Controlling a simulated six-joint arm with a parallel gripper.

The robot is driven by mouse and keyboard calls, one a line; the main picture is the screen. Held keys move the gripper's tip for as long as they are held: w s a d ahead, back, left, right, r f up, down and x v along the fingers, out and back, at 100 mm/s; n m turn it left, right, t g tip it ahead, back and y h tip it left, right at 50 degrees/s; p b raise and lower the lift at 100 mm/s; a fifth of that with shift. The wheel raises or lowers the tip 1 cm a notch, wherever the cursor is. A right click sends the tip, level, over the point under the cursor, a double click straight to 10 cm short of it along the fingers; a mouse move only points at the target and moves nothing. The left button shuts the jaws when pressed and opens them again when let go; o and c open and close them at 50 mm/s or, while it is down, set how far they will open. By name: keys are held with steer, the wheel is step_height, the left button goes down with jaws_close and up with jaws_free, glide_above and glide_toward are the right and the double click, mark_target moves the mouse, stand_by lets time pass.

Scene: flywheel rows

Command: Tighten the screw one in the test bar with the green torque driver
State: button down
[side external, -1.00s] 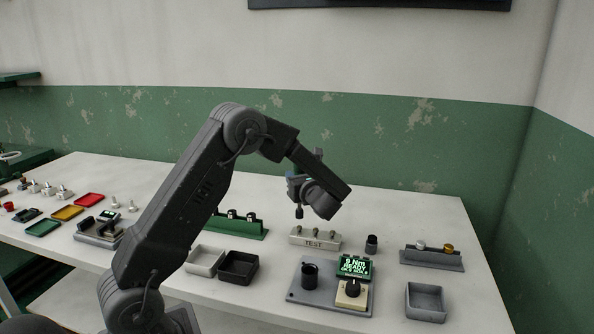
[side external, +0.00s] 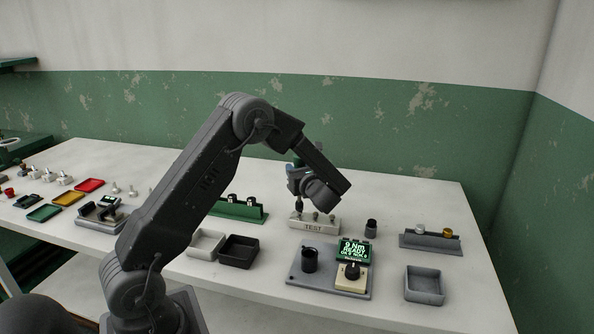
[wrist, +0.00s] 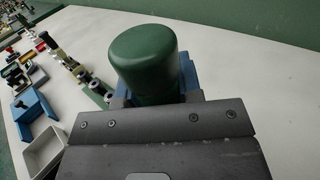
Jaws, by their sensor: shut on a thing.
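My gripper (side external: 299,182) is shut on the green torque driver (wrist: 145,62), whose rounded green top fills the middle of the wrist view. In the side view the driver points down, and its dark tip is at or just above the left end of the test bar (side external: 314,227). The bar is a pale block marked TEST with several small screws standing on top. The leftmost screw is hidden behind or under the driver tip, so I cannot tell whether they touch.
A grey station (side external: 328,273) with a dark holder and a display reading 9 Nm READY stands in front of the bar. A black tray (side external: 239,253), a white tray (side external: 205,244), a green rack (side external: 240,209) and a grey rack (side external: 431,241) stand around it.

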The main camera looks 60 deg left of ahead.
steer(key=shift+f, duration=1.35)
stand_by(1.5)
steer(key=shift+r, duration=0.2)
stand_by(3.3)
